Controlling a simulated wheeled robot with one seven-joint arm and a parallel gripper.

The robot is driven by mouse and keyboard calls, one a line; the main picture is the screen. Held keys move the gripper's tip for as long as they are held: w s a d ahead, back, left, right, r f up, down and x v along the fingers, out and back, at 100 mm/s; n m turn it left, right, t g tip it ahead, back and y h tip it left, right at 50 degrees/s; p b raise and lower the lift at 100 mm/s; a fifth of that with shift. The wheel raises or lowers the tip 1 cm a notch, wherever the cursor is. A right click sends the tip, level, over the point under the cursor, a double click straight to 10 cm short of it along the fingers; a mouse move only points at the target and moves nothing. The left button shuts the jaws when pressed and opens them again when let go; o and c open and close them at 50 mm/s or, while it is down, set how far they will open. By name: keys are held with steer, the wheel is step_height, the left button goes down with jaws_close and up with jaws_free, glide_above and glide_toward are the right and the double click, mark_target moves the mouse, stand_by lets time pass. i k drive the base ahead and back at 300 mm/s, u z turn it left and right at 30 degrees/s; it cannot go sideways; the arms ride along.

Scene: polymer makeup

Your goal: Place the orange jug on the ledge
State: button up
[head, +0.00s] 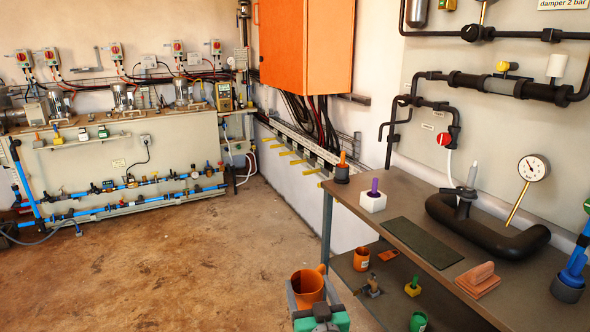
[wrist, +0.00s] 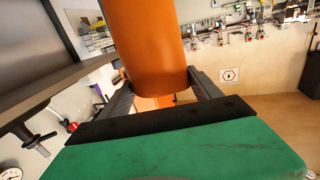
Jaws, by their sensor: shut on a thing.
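The orange jug (head: 308,287) is at the bottom centre of the head view, upright and open at the top, with a handle on its right. My gripper (head: 314,294) is shut on it, one finger on each side. In the wrist view the jug (wrist: 152,50) fills the top centre between the two fingers of my gripper (wrist: 160,92). A narrow ledge (head: 100,138) with small items runs along the front of the grey panel at the back left. Another low wall ledge (head: 300,142) with yellow brackets runs toward the back corner. I cannot tell which is meant.
A grey workbench (head: 385,205) with a lower shelf (head: 375,300) stands at the right, bearing a white block (head: 373,202), a dark mat (head: 424,243) and a thick black pipe (head: 480,228). An orange cabinet (head: 305,45) hangs at the back. The brown floor (head: 180,255) is clear at the left.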

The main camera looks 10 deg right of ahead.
mark_target(381, 186)
steer(key=u, duration=0.45)
steer(key=i, duration=1.4)
steer(key=u, duration=0.2)
